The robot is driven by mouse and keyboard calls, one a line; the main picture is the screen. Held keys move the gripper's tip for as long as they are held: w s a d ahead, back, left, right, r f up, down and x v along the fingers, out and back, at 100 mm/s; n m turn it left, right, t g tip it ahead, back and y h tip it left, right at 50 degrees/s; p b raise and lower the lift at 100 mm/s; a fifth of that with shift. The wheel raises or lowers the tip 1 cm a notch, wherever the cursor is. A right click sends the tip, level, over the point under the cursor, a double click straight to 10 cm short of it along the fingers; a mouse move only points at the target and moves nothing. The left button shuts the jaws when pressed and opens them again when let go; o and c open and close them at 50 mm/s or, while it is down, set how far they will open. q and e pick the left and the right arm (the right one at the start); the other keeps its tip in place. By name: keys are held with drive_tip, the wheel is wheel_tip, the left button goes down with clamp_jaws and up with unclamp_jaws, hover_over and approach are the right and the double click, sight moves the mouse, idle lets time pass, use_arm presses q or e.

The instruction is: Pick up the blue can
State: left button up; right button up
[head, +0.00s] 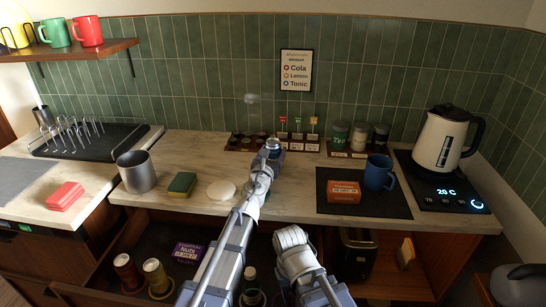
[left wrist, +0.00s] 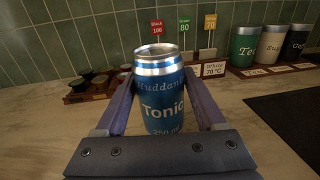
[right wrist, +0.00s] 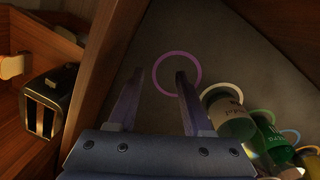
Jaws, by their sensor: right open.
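The blue can (left wrist: 160,95), labelled Tonic, stands upright between the fingers of my left gripper (left wrist: 158,75) in the left wrist view. The fingers press against both of its sides, and its base is hidden. In the head view the blue can (head: 272,144) shows at the end of my left arm, over the back middle of the counter. I cannot tell whether it touches the counter. My right gripper (right wrist: 154,82) is open and empty, low over the open drawer, beside a purple ring mark (right wrist: 157,80) on the drawer floor.
On the counter are a metal cup (head: 136,172), a sponge (head: 182,185), a blue mug (head: 379,172), an orange box (head: 344,192) and a kettle (head: 440,140).

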use_arm(q)
clamp_jaws()
idle(0.3)
wheel_tip(320, 180, up, 10)
drive_tip(key=p, duration=1)
use_arm(e)
wheel_tip(320, 180, up, 10)
